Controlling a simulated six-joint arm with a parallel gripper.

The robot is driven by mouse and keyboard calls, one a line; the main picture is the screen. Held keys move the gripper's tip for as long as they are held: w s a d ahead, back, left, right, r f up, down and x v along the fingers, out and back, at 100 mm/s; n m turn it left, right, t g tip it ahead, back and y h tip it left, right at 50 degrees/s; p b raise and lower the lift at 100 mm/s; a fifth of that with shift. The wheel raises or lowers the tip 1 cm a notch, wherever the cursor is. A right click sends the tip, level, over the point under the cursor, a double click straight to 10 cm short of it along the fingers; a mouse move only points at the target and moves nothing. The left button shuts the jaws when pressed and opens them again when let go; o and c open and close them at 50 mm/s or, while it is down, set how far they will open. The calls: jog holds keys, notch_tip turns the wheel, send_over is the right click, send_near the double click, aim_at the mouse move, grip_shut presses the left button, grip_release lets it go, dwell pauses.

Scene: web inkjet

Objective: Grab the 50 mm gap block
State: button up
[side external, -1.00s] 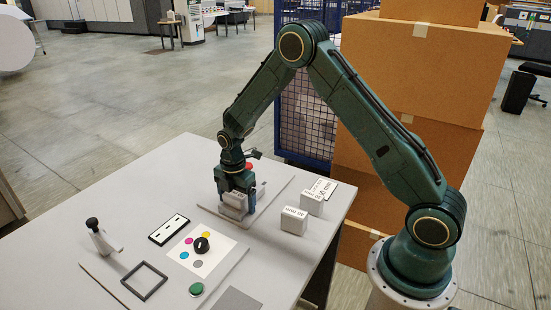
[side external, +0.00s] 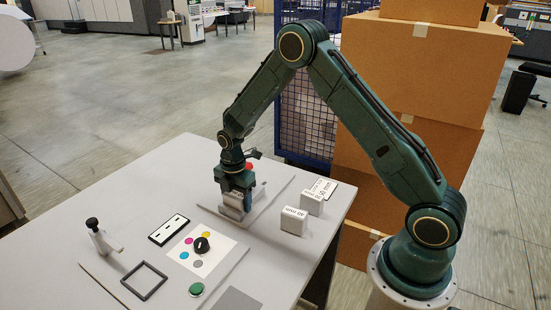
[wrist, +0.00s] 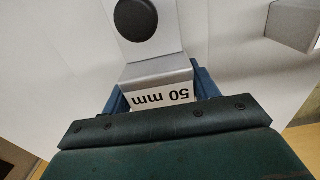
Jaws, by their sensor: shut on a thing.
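The 50 mm gap block (wrist: 160,96) shows its label upside down in the wrist view, between the two blue fingers of my gripper (wrist: 163,92). The fingers are shut on its sides. In the side view my gripper (side external: 234,200) points down at the back of the table, and the pale block (side external: 231,212) shows below and between its fingers. The block's far side is hidden, and I cannot tell whether it touches the surface under it.
Two other pale labelled blocks stand to the right, one nearer (side external: 293,222) and one behind (side external: 311,205). A dark knob (side external: 202,245) on a colour-dot card, a black frame (side external: 144,281) and a green button (side external: 196,289) lie in front. Cardboard boxes (side external: 420,70) stack behind my arm.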

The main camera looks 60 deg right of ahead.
aim_at(236, 194)
jog(key=shift+r, duration=0.15)
notch_tip(236, 194, up, 20)
dwell(0.7)
jog(key=shift+s, duration=0.1)
dwell(0.4)
